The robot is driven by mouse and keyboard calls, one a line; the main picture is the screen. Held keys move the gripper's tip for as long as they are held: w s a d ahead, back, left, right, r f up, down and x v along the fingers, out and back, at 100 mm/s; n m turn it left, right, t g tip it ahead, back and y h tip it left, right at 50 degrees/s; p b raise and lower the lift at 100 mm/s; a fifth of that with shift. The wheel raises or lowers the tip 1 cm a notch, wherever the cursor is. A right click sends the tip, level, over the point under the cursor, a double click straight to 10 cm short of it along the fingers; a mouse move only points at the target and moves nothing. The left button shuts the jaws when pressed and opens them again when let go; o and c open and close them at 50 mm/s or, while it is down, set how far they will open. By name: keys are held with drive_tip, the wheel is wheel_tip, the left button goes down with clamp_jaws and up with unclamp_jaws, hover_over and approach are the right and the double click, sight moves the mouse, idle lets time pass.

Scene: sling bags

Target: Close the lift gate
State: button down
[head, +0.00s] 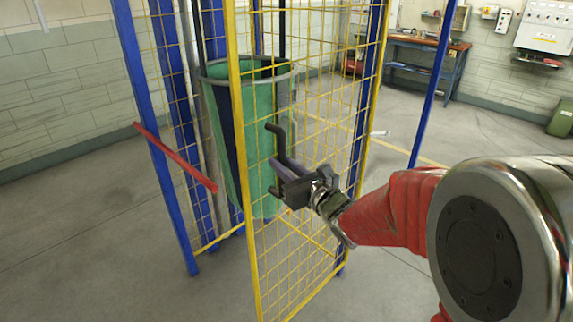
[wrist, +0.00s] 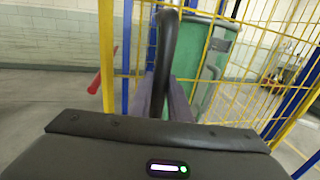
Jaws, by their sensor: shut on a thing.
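The lift gate (head: 310,75) is a yellow-framed wire mesh panel standing ajar. Its near edge, a yellow upright (head: 243,180), stands out from the blue left post (head: 158,130). The gate also shows in the wrist view (wrist: 106,50). A black bent handle (head: 281,145) sticks out from the gate. My gripper (head: 274,166) is at this handle, and in the wrist view its two purple-grey fingers (wrist: 163,105) are shut on the handle (wrist: 166,45). The fingers partly hide the handle's lower end.
A red bar (head: 175,157) juts from the left post. A blue workbench (head: 430,60) stands at the back right. The grey floor in front of the cage is clear.

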drive_tip(key=c, duration=1.9)
unclamp_jaws()
drive_tip(key=shift+s+a+f, duration=0.1)
drive_tip(key=shift+s+a, duration=0.1)
drive_tip(key=shift+a, duration=0.15)
drive_tip(key=shift+c, duration=0.2)
drive_tip(key=o, duration=0.3)
drive_tip(key=shift+d, duration=0.1)
drive_tip(key=shift+w, duration=0.1)
drive_tip(key=shift+d, duration=0.1)
drive_tip(key=v, duration=1.3)
drive_tip(key=shift+s+d, duration=0.2)
drive_tip(key=shift+s, duration=0.1)
